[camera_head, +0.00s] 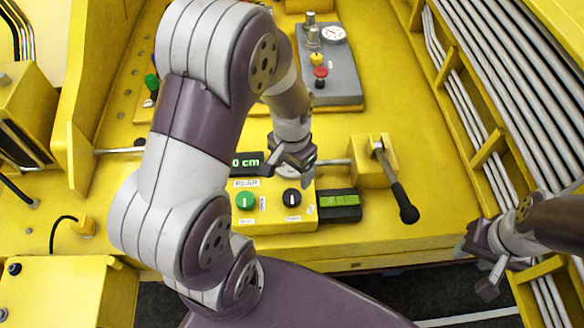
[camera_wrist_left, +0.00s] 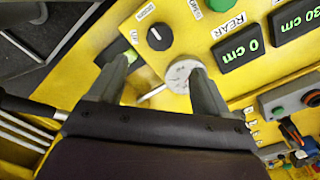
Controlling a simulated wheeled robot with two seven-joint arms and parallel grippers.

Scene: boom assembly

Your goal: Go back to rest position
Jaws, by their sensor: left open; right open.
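My left gripper (camera_head: 294,162) hangs over the rear edge of the yellow control box (camera_head: 270,222) in the head view. In the left wrist view the left gripper (camera_wrist_left: 157,70) has its fingers spread. A pale round knob (camera_wrist_left: 180,76) with a thin stem shows beyond and between the fingers, close to the right one; whether they touch it I cannot tell. My right gripper (camera_head: 482,264) is at the lower right, over the gap beside the yellow deck, apart from the controls. It looks empty.
The box carries a green knob (camera_head: 245,202) and a black knob (camera_head: 292,198). A black-handled lever (camera_head: 403,203) stands to the right. A grey gauge panel (camera_head: 334,75) is behind. Pipes (camera_head: 468,105) run along the right. "0 cm" shows on a display (camera_wrist_left: 252,43).

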